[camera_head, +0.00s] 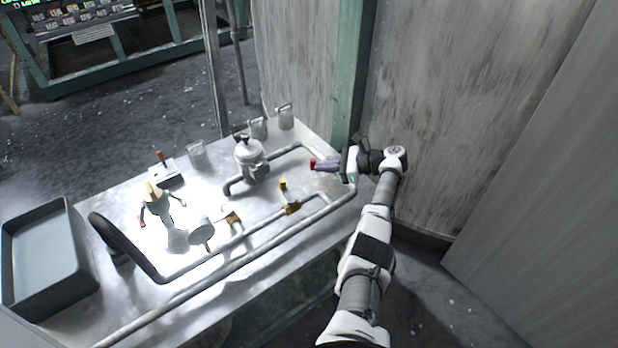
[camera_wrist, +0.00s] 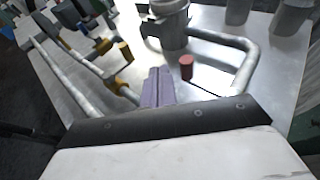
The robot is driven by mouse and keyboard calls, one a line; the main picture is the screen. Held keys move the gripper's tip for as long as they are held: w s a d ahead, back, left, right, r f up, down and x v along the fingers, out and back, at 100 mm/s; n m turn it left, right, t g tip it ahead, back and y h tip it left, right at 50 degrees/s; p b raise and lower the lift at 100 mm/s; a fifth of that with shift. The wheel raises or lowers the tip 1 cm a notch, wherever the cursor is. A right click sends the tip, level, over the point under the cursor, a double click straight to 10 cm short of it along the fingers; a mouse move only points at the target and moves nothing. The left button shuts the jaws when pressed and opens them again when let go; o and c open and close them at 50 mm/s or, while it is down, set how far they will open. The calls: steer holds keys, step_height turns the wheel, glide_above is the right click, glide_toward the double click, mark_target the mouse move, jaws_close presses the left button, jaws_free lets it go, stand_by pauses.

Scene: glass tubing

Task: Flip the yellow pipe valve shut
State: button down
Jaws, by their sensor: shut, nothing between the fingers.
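A yellow pipe valve (camera_head: 291,208) sits on the white pipe at the middle of the table. Its lever with a yellow knob (camera_head: 283,185) sticks up from the body. In the wrist view the valve body (camera_wrist: 122,88) and its knob (camera_wrist: 126,53) are left of my fingers. My gripper (camera_head: 317,165) is shut and empty, with purple fingers, right of the valve and apart from it. The fingers (camera_wrist: 159,72) also show in the wrist view. A second yellow fitting (camera_head: 232,218) sits on the pipe further left.
A red cylinder (camera_wrist: 187,67) is close to the right of my fingertips. A grey pot-like vessel (camera_head: 250,155) stands behind. Bent pipes cross the table (camera_head: 300,250). A grey tray (camera_head: 45,260) is at far left. A wall and green post (camera_head: 352,70) stand behind my arm.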

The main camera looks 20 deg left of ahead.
steer(key=w+d, duration=0.1)
steer(key=w+d+r+b, duration=0.1)
steer(key=d, duration=0.1)
steer(key=shift+w, duration=0.1)
stand_by(0.5)
